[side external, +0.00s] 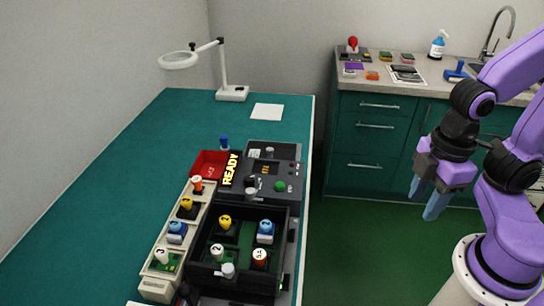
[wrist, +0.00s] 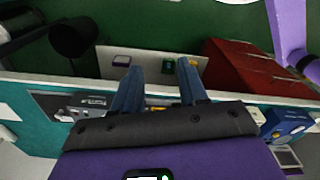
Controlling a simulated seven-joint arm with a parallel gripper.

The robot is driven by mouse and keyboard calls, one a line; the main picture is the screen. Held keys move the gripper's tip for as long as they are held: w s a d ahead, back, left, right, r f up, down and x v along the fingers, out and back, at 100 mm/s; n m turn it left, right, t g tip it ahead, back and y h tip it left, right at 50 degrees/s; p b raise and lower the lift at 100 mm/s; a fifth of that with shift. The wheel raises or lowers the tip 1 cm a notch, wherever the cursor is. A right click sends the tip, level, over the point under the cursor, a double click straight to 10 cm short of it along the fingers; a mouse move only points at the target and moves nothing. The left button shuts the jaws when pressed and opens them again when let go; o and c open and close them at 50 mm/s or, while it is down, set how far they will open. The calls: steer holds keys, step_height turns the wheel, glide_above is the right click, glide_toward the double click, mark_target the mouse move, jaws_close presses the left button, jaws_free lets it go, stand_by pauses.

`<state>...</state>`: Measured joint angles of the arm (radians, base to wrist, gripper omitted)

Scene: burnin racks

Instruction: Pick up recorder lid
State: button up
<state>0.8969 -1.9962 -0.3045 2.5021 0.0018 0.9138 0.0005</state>
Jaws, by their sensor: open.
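My gripper (side external: 427,198) hangs in the air at the right of the side view, over the green floor. Its two blue fingers are apart with nothing between them. In the wrist view the fingers (wrist: 158,85) also stand apart and empty. I cannot tell for sure which part is the recorder lid. A dark control unit (side external: 286,182) with a green button and a "READY" sign lies on the teal bench, well to the left of my gripper. An open black tray (side external: 285,240) in front of it holds several numbered blocks.
The teal bench (side external: 130,160) is bare on its left. It also bears a beige rack (side external: 158,288) of numbered blocks, a red bin (side external: 203,168), a white sheet (side external: 267,112) and a magnifier lamp (side external: 232,93). A counter (side external: 330,60) with small items stands behind. Open floor separates bench and gripper.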

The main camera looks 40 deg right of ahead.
steer(key=shift+o, duration=1.3)
steer(key=w+a+r+m+t+h, duration=0.1)
steer(key=w+a+m, duration=0.35)
steer(key=w, duration=0.65)
steer(key=w+a+r+m+t, duration=0.1)
steer(key=w+a+m, duration=0.4)
steer(key=w, duration=0.6)
steer(key=m+t+h, duration=0.1)
steer(key=m+h, duration=0.1)
steer(key=m, duration=1)
glide_above(270, 149)
steer(key=s+a, duration=0.5)
step_height(270, 149, down, 2)
steer(key=shift+h, duration=0.3)
steer(key=x, duration=1.7)
steer(key=shift+f, duration=0.2)
